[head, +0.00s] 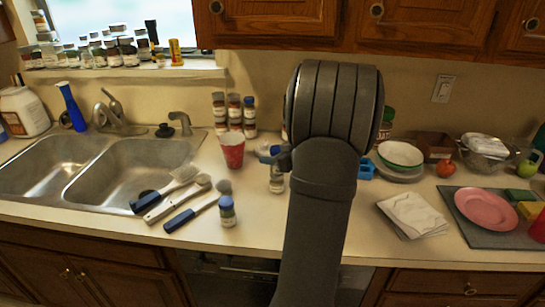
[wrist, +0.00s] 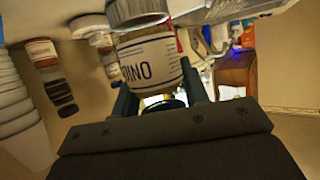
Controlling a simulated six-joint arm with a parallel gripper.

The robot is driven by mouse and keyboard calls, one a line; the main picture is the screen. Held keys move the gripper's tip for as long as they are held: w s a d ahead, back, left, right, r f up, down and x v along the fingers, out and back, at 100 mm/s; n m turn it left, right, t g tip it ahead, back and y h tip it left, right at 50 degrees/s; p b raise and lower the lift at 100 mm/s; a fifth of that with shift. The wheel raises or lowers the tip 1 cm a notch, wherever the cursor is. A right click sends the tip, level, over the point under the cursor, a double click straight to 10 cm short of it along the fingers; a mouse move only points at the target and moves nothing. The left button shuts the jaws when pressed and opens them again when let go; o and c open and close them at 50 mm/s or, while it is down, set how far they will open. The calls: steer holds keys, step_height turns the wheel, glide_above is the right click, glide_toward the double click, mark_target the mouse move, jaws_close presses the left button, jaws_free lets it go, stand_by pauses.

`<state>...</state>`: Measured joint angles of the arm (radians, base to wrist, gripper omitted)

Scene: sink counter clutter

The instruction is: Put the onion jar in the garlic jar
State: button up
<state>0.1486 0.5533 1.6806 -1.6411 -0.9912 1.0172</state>
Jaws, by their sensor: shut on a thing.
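My gripper (wrist: 160,82) is shut on the onion jar (wrist: 148,60), a clear jar with a white label and dark letters that read upside down in the wrist view. In the head view my gripper (head: 273,154) is partly hidden by my arm, and a small jar (head: 277,181) shows just below it. I cannot tell which jar is the garlic jar, as the labels are too small to read.
A red cup (head: 232,150) and several stacked spice jars (head: 234,113) stand left of my arm. Brushes (head: 183,197) lie by the sink (head: 122,172). White bowls (head: 400,155), a napkin stack (head: 413,214) and a pink plate (head: 486,209) are to the right.

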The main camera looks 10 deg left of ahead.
steer(key=shift+f, duration=0.2)
steer(key=o, duration=1)
steer(key=shift+r, duration=0.1)
steer(key=shift+d+r, duration=0.15)
steer(key=shift+r, duration=0.05)
steer(key=v, duration=1.1)
steer(key=shift+s+d, duration=0.25)
steer(key=shift+r, duration=0.1)
